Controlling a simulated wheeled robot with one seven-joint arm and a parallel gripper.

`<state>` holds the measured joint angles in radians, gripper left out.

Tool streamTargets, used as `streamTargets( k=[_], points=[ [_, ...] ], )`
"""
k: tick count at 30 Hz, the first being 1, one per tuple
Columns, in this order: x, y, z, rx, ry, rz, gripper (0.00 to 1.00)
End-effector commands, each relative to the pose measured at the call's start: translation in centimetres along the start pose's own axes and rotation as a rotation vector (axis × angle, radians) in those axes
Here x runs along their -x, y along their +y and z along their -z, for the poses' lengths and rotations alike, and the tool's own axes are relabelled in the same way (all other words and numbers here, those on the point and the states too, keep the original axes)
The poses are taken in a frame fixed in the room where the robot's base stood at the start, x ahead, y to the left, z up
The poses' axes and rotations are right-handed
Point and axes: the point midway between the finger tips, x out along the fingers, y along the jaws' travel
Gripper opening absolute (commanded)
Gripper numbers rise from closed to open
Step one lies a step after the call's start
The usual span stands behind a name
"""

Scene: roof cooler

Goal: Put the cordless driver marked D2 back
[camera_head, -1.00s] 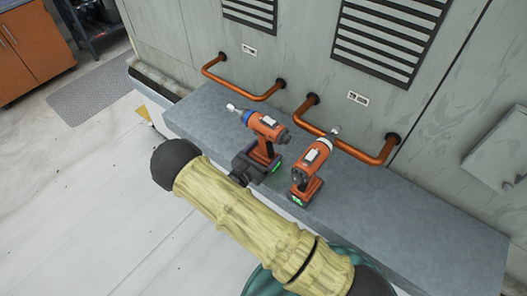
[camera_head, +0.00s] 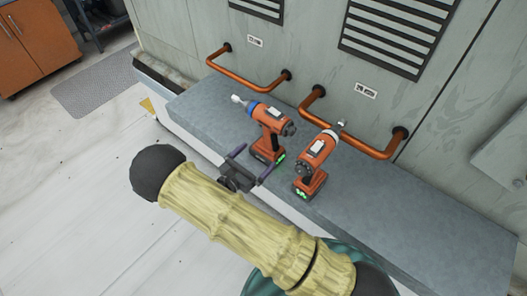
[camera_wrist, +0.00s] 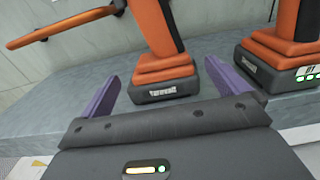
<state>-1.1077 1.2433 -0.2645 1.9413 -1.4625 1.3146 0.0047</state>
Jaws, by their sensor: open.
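Two orange cordless drivers stand upright on a grey ledge (camera_head: 400,225). The left driver (camera_head: 272,123) has a blue collar and a silver tip pointing left. The right driver (camera_head: 318,152) has a pale collar and points toward the wall. Their white labels are too small to read, so I cannot tell which is D2. My gripper (camera_head: 252,163) is open and empty, in front of the left driver's base. In the wrist view, its purple fingers point toward the left driver's base (camera_wrist: 165,86), apart from it. The right driver's base (camera_wrist: 285,62) is at the upper right.
Two copper pipe rails, left (camera_head: 247,83) and right (camera_head: 350,138), are fixed to the wall behind the drivers. Small unreadable plates (camera_head: 256,41) and (camera_head: 366,90) are above them. The ledge is clear right of the drivers. A wall box (camera_head: 505,155) is at far right.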

Motion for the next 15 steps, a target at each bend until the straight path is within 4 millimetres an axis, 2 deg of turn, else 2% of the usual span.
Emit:
streamTargets(
  k=[1, 6, 10, 15],
  points=[
    [1.2, 0.1, 0.3, -0.002, 0.001, -0.005, 1.0],
    [4.0, 0.1, 0.2, -0.002, 0.0, -0.003, 1.0],
    [5.0, 0.0, 0.1, 0.0, 0.0, -0.001, 1.0],
    [5.2, 0.0, 0.0, 0.001, -0.001, 0.0, 1.0]
  ],
)
